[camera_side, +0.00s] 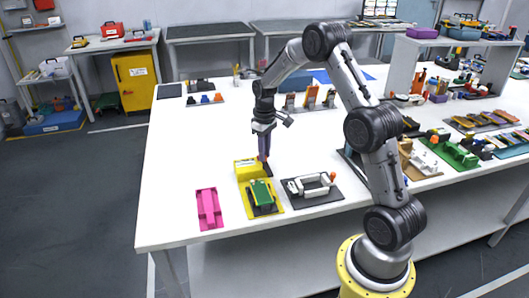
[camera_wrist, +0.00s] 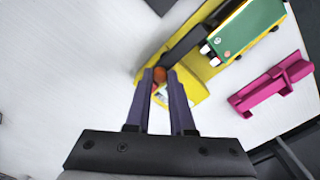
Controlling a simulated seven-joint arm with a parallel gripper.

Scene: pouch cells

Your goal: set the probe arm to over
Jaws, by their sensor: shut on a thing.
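A yellow test fixture (camera_side: 272,210) stands near the front edge of the table with a green cell (camera_side: 261,192) on it; the green cell also shows in the wrist view (camera_wrist: 240,32). The dark probe arm (camera_wrist: 187,43) runs beside the cell and ends in an orange knob (camera_wrist: 160,73). My gripper (camera_wrist: 162,76) is shut on this knob, with its purple fingers on either side of it. In the side view my gripper (camera_side: 265,158) points down beside the yellow block (camera_side: 246,168) of the fixture. The fingers hide part of the knob.
A magenta holder (camera_side: 209,208) stands left of the fixture. A black plate with white parts and an orange knob (camera_side: 312,188) stands close on the right. Several small devices (camera_side: 310,98) stand farther back.

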